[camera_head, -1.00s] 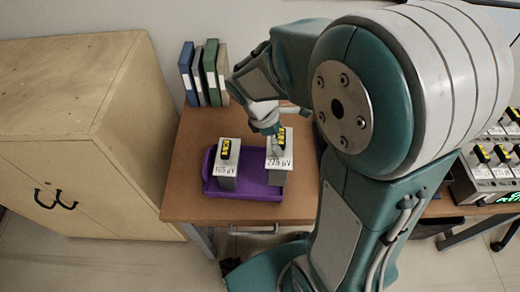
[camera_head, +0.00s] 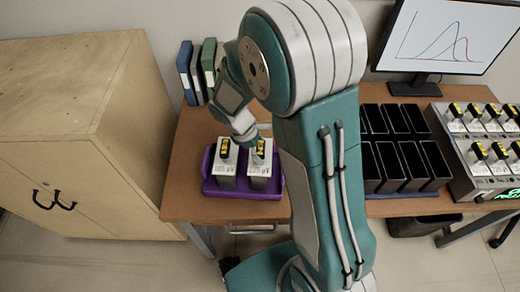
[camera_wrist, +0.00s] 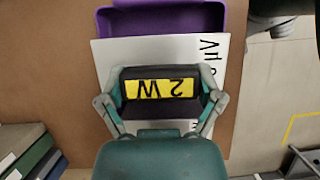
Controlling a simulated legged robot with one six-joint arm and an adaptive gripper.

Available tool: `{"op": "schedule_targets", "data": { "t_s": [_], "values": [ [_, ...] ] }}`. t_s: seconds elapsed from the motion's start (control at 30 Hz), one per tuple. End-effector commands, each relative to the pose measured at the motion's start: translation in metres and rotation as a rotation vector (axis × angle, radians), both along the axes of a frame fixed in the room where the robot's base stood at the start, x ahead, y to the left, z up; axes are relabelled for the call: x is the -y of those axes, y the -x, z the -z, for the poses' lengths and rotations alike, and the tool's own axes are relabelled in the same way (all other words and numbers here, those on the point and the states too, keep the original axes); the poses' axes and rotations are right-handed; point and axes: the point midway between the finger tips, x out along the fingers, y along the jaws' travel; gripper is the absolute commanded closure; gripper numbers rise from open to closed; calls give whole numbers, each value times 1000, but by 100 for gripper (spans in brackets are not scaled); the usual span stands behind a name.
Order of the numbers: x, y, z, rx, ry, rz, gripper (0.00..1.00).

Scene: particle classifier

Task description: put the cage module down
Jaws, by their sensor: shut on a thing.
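Two grey-white modules with black handles and yellow labels stand side by side at the purple tray (camera_head: 215,189) in the head view. My gripper (camera_head: 253,140) is at the right-hand one, the cage module (camera_head: 258,170). In the wrist view my gripper (camera_wrist: 161,98) is shut on the black handle of this cage module (camera_wrist: 105,70). The module is upright, over or in the tray; I cannot tell whether its base touches the tray floor. The left module (camera_head: 225,170) is not gripped. Part of the purple tray (camera_wrist: 245,15) shows beyond the held module in the wrist view.
Binders (camera_head: 198,70) stand at the table's back left, near a wooden cabinet (camera_head: 60,90). Right of my arm are a rack of black empty slots (camera_head: 405,165), a device with several more modules (camera_head: 485,150) and a monitor (camera_head: 440,35).

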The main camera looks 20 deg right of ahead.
Motion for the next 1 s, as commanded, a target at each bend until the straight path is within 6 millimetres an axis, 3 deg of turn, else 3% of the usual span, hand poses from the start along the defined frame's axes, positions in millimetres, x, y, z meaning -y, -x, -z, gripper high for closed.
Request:
{"op": "schedule_targets", "data": {
  "t_s": [0.23,0.27,0.3,0.73,0.87,1.0],
  "values": [
    [0,0,6,0,0,1,77],
    [0,0,6,0,0,1,7],
    [0,0,6,0,0,1,0],
    [0,0,3,0,0,1,0],
    [-4,-3,-10,4,0,-2,0],
    [-14,-7,-37,5,-1,-2,0]
  ]
}}
